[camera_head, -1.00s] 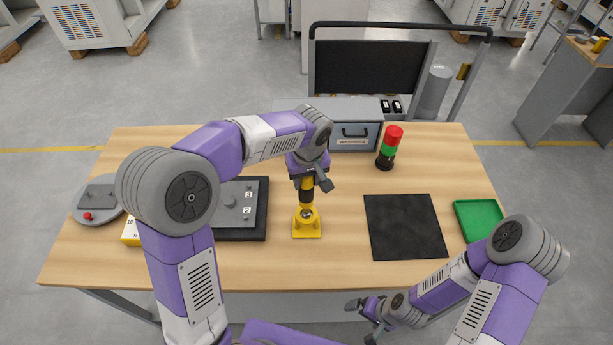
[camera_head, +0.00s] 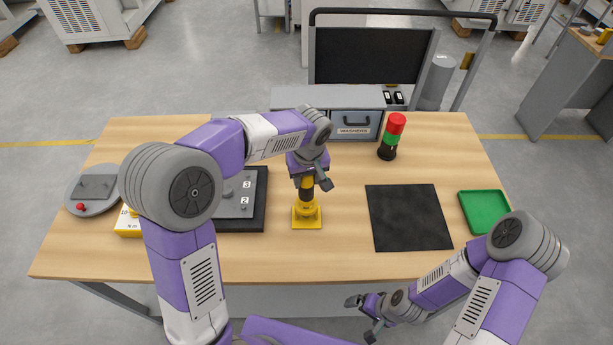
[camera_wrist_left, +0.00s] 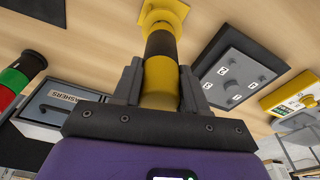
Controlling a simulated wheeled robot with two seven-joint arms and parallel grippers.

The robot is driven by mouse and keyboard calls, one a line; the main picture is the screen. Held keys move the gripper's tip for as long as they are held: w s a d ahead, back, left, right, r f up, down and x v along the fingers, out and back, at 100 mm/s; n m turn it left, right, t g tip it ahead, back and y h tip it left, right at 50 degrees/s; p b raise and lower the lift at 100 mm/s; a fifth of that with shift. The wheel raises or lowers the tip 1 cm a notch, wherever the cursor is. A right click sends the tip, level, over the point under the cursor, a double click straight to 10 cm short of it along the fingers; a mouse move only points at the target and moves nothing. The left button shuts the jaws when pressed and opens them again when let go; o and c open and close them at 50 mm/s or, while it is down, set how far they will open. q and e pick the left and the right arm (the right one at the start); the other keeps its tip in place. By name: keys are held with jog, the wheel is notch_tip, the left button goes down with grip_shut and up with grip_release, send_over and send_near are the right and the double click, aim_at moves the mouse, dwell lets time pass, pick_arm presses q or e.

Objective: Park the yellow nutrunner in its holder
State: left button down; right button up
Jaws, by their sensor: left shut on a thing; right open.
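The yellow and black nutrunner (camera_head: 306,193) stands upright at the middle of the table. Its lower end is at the yellow holder (camera_head: 306,224), which has a square base plate on the wood. My left gripper (camera_head: 310,181) is shut on the nutrunner's upper part. In the left wrist view the nutrunner (camera_wrist_left: 160,75) runs between the two dark fingers, and the holder (camera_wrist_left: 165,10) shows at the top. The nutrunner's lower end appears to be in the holder's collar; how deep I cannot tell. My right gripper (camera_head: 367,318) is open and empty, off the table's front edge.
A dark plate with a grey numbered block (camera_head: 237,200) lies left of the holder. A black mat (camera_head: 408,217) and green tray (camera_head: 484,211) lie right. A red-green signal light (camera_head: 391,137) and washers drawer box (camera_head: 355,125) stand behind. Wood between holder and mat is clear.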

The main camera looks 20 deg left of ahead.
pick_arm(q)
jog(key=shift+f, duration=0.15)
dwell(0.4)
jog(key=c, duration=0.5)
grip_release()
jog(key=r, duration=0.5)
jog(key=s+r, duration=0.1)
jog(key=r, duration=0.1)
jog(key=shift+d+r, duration=0.25)
